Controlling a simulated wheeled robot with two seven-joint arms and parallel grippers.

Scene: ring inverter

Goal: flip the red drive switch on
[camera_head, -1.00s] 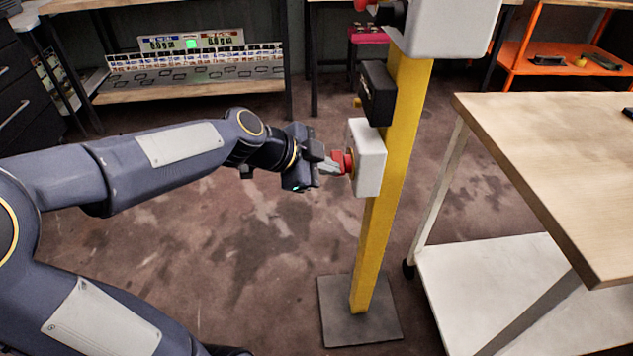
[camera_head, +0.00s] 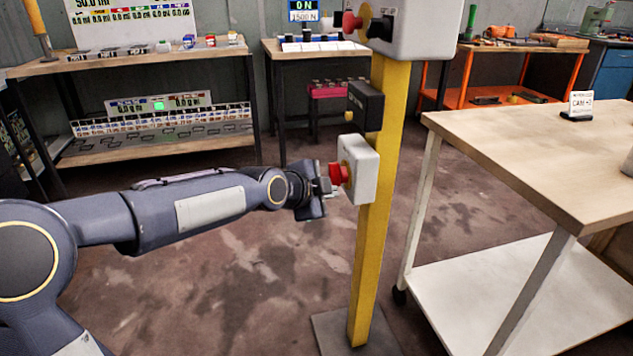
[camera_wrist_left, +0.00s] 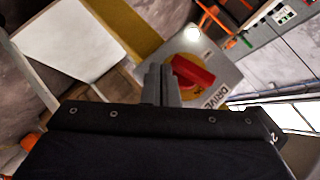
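The red drive switch (camera_head: 338,173) is a red rotary handle on a yellow plate, on the front of a light grey box (camera_head: 363,170) fixed to a yellow post. In the left wrist view, the red handle (camera_wrist_left: 194,72) lies at a slant, with the word DRIVE on the box beside it. My left gripper (camera_head: 328,187) is at the switch's left side in the head view. Its two grey fingers (camera_wrist_left: 160,84) look shut together with nothing between them, close beside the handle's end. I cannot tell whether they touch it. My right gripper is not in view.
The yellow post (camera_head: 372,240) stands on a dark floor plate. Above are a black box (camera_head: 366,105) and a larger grey box (camera_head: 425,30) with a red knob. A wooden-topped table (camera_head: 530,135) stands to the right. The floor left of the post is open.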

